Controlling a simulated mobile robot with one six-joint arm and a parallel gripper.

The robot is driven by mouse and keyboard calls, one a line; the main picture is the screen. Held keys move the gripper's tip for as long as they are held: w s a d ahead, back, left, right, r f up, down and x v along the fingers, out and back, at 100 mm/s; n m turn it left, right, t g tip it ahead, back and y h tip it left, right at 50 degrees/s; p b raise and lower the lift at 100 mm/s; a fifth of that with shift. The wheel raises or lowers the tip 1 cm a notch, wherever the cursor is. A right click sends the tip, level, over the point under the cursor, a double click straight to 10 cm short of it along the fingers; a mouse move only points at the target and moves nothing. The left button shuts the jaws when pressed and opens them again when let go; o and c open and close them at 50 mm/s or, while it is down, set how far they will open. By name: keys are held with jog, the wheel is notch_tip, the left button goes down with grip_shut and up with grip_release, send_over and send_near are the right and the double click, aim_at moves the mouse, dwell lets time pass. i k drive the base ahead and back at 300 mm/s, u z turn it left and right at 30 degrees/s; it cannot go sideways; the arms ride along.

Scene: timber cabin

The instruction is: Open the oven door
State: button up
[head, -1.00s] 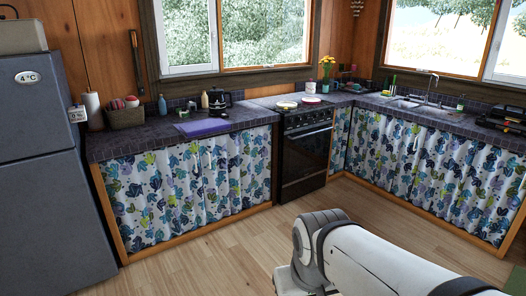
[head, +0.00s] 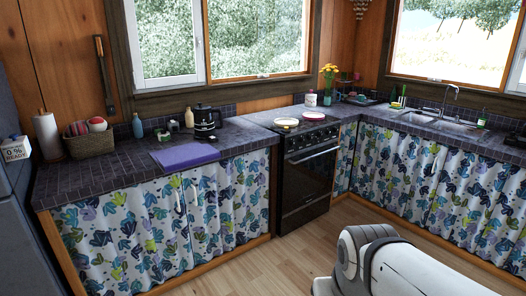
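The oven (head: 308,170) is a black range set between two counters, in the middle of the head view. Its dark glass door (head: 307,187) is shut, with a light bar handle (head: 312,153) across the top and a row of knobs above. Pots or plates sit on its cooktop. My white arm shows at the lower right, well in front of the oven and apart from it. My gripper is not in view.
Counters with floral curtains flank the oven; the left one (head: 110,170) holds a basket, a coffee maker and a purple cloth. The sink (head: 440,122) is on the right. The wooden floor (head: 262,268) before the oven is clear. A fridge edge (head: 12,190) shows at far left.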

aim_at(307, 174)
jog(key=z, duration=0.35)
jog(key=i, duration=3.35)
jog(key=u, duration=0.35)
